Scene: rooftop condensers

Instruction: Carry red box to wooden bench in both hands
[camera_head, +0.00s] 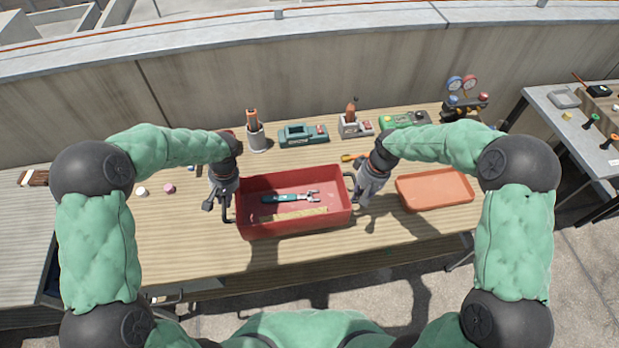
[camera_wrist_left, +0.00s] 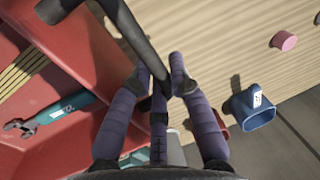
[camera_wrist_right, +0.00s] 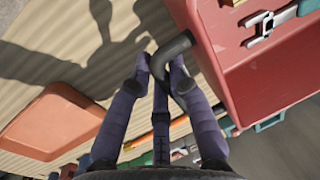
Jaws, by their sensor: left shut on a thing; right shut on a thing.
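The red box (camera_head: 294,222) is an open tray over the middle of the slatted wooden bench (camera_head: 200,255); I cannot tell whether it touches the top. Inside lie a teal-handled wrench (camera_head: 285,198) and a folded wooden rule (camera_head: 293,215). My left gripper (camera_head: 228,203) is shut on the box's dark left handle, seen close in the left wrist view (camera_wrist_left: 140,45). My right gripper (camera_head: 357,190) is shut on the right handle, a dark bent bar in the right wrist view (camera_wrist_right: 170,55). The box looks about level.
An orange tray (camera_head: 435,188) lies right of the box. A pink knob (camera_head: 168,188) lies at left. A grey table (camera_head: 590,125) stands at right. The bench's front strip is clear.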

